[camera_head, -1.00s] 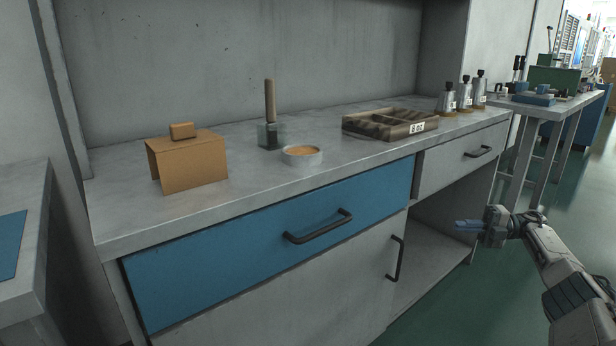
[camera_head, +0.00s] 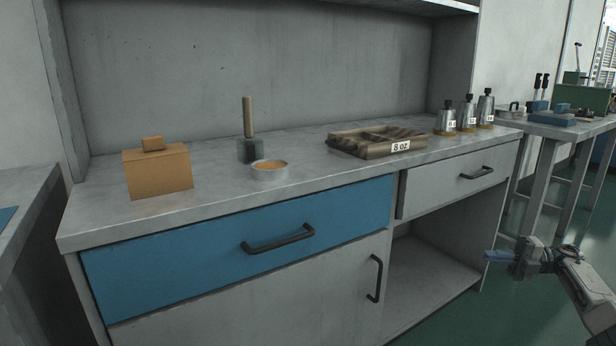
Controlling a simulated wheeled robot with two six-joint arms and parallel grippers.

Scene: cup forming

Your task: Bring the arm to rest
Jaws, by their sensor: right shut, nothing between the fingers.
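My right gripper (camera_head: 500,256) is at the lower right, with its blue fingers together and nothing between them. It is in the air in front of the open shelf space of the bench, clear of the bench and its drawers. My right arm comes in from the lower right corner. My left gripper is not in view.
The blue drawer (camera_head: 220,260) is shut. A side table (camera_head: 563,130) stands right.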

